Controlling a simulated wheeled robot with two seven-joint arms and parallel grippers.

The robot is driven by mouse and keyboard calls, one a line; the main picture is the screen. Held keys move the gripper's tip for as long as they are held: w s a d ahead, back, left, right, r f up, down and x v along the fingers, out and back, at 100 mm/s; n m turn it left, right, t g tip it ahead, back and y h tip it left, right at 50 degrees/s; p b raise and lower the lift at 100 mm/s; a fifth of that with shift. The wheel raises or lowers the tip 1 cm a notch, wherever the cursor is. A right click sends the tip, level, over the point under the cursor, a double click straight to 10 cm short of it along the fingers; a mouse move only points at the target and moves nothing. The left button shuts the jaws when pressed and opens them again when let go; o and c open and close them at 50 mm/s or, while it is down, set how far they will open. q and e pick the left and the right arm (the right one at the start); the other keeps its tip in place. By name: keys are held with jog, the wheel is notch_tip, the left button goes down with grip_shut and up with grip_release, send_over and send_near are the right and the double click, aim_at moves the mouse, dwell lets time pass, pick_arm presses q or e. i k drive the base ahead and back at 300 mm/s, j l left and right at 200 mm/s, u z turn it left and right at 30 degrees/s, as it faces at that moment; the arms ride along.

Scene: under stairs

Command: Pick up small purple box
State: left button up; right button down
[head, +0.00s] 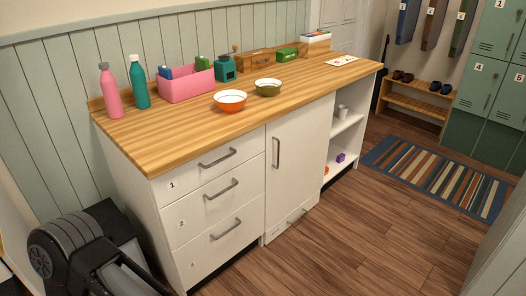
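A small purple box (340,157) sits on the lower open shelf at the right end of the white cabinet. It is small in the head view, and its front is in sight. Part of an arm of mine, black and grey, shows at the lower left, far from the box. I cannot make out gripper fingers on it. My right gripper is not in view.
The wooden counter (180,134) holds bottles, a pink bin (187,86), two bowls and several boxes. An orange item (326,170) lies left of the purple box; white cups (343,111) stand above. A striped rug (440,178) lies right; the wooden floor before the cabinet is clear.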

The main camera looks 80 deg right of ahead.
aim_at(340, 158)
jog(key=z, duration=3.3)
jog(key=i+j+z, duration=0.15)
jog(key=i, duration=0.4)
jog(key=i+j+z, duration=0.2)
jog(key=i, duration=0.3)
jog(key=i+l+z, duration=0.25)
jog(key=i, duration=1.05)
jog(key=i+j+z, duration=0.25)
jog(key=i, duration=1)
jog(key=i+l+u, duration=0.15)
jog(key=i+u, duration=0.25)
jog(key=i, duration=0.15)
jog(key=i+l+u, duration=0.25)
jog(key=i+u, duration=0.15)
jog(key=i+l+u, duration=0.75)
jog(key=i+l, duration=0.15)
jog(key=l, duration=0.15)
jog(key=i+l+u, duration=0.4)
jog(key=l, duration=0.3)
jog(key=i+l+u, duration=0.1)
jog(key=l+u, duration=0.3)
jog(key=l, duration=0.3)
